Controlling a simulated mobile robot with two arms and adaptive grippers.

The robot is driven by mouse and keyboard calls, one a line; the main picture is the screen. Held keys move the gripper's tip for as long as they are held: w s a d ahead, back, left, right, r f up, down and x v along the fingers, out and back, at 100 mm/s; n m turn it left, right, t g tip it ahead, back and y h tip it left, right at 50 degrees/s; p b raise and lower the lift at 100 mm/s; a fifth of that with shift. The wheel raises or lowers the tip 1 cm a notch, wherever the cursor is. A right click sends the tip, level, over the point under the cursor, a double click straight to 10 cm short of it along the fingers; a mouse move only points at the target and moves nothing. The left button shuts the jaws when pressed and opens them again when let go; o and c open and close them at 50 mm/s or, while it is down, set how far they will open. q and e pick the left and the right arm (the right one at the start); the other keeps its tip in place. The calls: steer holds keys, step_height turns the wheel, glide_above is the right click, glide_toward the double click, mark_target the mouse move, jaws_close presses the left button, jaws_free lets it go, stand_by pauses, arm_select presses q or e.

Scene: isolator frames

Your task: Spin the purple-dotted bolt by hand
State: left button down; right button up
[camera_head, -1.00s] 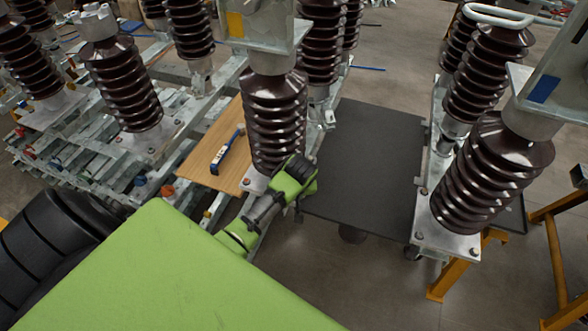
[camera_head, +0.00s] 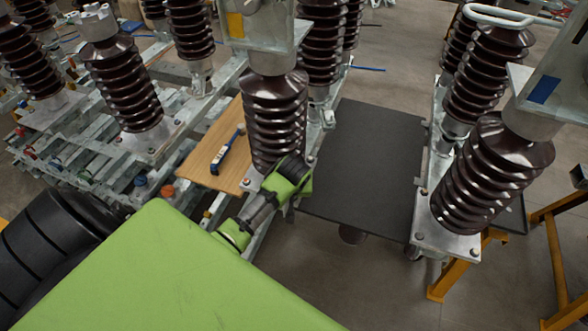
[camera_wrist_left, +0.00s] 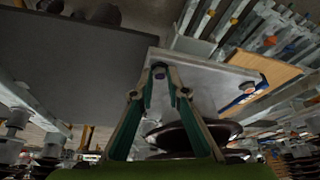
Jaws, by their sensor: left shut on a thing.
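The purple-dotted bolt (camera_wrist_left: 159,72) shows in the left wrist view near the edge of the grey metal base plate (camera_wrist_left: 205,82) of a brown insulator. My left gripper (camera_wrist_left: 161,86) has its two fingertips closed around the bolt head, one on each side. In the head view my green left wrist (camera_head: 288,178) is at the foot of the middle insulator (camera_head: 274,120). It hides the bolt and the fingertips there. My right gripper is in neither current view.
A wooden board (camera_head: 205,158) with a blue-and-white tool (camera_head: 226,151) lies left of the insulator. A dark flat platform (camera_head: 370,160) is on the right. Another insulator (camera_head: 490,175) stands beyond it. Another bolt (camera_wrist_left: 247,87) shows on the same plate.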

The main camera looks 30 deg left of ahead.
arm_select(q)
steer(key=m, duration=0.1)
steer(key=m+h, duration=0.1)
steer(key=m, duration=0.3)
steer(key=shift+s+a+t+h, duration=0.1)
steer(key=shift+a+t+h, duration=0.25)
steer(key=shift+t+h, duration=0.05)
steer(key=shift+a+m+h, duration=0.1)
steer(key=shift+m+h, duration=0.5)
steer(key=shift+m, duration=1.1)
steer(key=shift+m, duration=0.3)
steer(key=c, duration=2)
jaws_free()
steer(key=shift+r, duration=0.15)
steer(key=v, duration=1.1)
steer(key=shift+s+a+r, duration=0.15)
steer(key=shift+s+r, duration=0.05)
steer(key=shift+r, duration=0.15)
